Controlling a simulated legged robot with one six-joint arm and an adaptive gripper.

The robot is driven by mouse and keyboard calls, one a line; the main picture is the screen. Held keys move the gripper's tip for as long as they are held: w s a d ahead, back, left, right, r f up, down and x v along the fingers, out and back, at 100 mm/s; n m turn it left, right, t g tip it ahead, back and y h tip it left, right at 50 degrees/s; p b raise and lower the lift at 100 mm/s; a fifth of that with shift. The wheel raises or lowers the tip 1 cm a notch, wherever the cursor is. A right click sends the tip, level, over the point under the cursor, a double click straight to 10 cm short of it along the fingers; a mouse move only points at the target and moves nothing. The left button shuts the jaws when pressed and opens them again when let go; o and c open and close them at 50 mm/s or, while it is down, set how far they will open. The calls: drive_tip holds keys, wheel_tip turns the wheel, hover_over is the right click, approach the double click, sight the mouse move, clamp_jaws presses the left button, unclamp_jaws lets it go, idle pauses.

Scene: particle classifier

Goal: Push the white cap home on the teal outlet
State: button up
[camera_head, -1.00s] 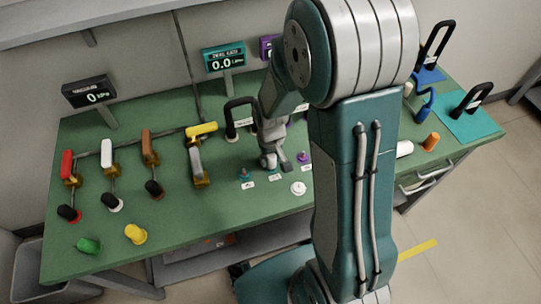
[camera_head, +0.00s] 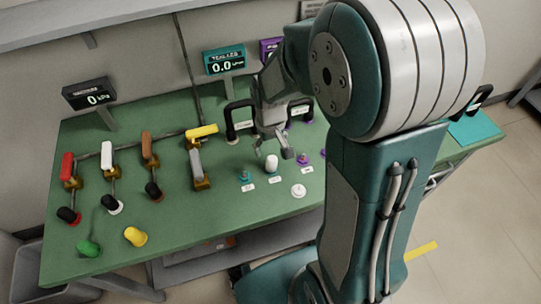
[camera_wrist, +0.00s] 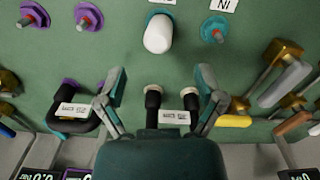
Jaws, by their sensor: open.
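The white cap (camera_head: 271,163) stands upright on the bench and also shows in the wrist view (camera_wrist: 158,34). It covers most of the teal outlet, whose teal rim (camera_wrist: 151,15) shows at the cap's base in the wrist view. How deep the cap sits I cannot tell. My gripper (camera_head: 273,149) is just above and behind the cap in the head view. In the wrist view my gripper (camera_wrist: 160,84) has its fingers spread, empty, and the cap lies beyond the fingertips, apart from them.
A teal inlet fitting (camera_wrist: 213,30) with a reddish tip stands beside the cap. Purple fittings (camera_wrist: 88,17) stand on the other side. Valves with coloured handles (camera_head: 202,132) stand left.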

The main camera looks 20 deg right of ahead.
sight(270, 158)
wheel_tip(270, 158, up, 5)
drive_tip(key=shift+r, duration=0.1)
idle(0.5)
drive_tip(key=s+r+m+t, duration=0.1)
drive_tip(key=s+r+t, duration=0.4)
drive_tip(key=s+r, duration=0.8)
drive_tip(key=shift+s+r+m+t, duration=0.3)
drive_tip(key=shift+s+r+m, duration=0.1)
drive_tip(key=shift+s, duration=0.25)
drive_tip(key=shift+d, duration=0.1)
idle(0.7)
